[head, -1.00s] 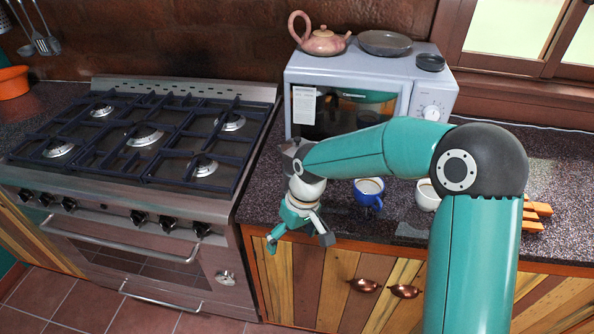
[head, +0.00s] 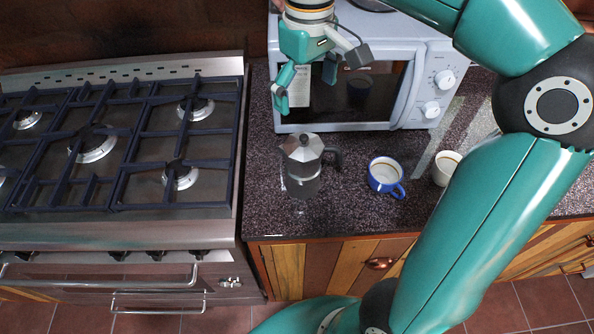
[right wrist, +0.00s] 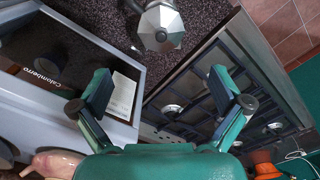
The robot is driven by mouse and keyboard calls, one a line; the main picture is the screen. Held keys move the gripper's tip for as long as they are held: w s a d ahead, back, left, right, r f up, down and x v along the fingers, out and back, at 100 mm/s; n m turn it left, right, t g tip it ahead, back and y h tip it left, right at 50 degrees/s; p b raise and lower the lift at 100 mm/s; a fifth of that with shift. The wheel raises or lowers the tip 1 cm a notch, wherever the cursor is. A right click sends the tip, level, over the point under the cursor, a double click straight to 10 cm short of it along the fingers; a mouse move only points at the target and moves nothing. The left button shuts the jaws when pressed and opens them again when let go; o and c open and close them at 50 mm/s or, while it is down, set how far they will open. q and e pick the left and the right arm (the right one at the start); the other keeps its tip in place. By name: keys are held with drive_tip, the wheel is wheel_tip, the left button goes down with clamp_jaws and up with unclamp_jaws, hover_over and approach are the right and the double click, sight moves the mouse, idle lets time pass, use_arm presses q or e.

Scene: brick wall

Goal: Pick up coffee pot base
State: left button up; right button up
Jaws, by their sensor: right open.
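The coffee pot (head: 303,150) is a faceted metal moka pot with a dark handle pointing right. It stands upright on the dark speckled counter, left of the blue mug. Its base (head: 303,186) is the lower part, below the lid and upper body. In the right wrist view the pot (right wrist: 161,26) shows at the top, seen from above. My right gripper (head: 306,86) is open and empty, above and behind the pot, in front of the microwave, not touching the pot. Its two spread fingers also show in the right wrist view (right wrist: 160,90). My left gripper is out of view.
A blue mug (head: 385,176) and a white cup (head: 446,168) stand right of the pot. The microwave (head: 423,88) stands behind it. The stove (head: 120,230) is to the left. The counter's front edge is close in front of the pot.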

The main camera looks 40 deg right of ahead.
sight(304, 143)
wheel_tip(304, 143, down, 8)
drive_tip(key=shift+w+f, duration=0.1)
drive_tip(key=shift+f, duration=0.15)
drive_tip(key=shift+a+f, duration=0.1)
drive_tip(key=shift+f, duration=3)
drive_tip(key=c, duration=1.5)
drive_tip(key=shift+c, duration=0.9)
drive_tip(key=shift+r, duration=0.2)
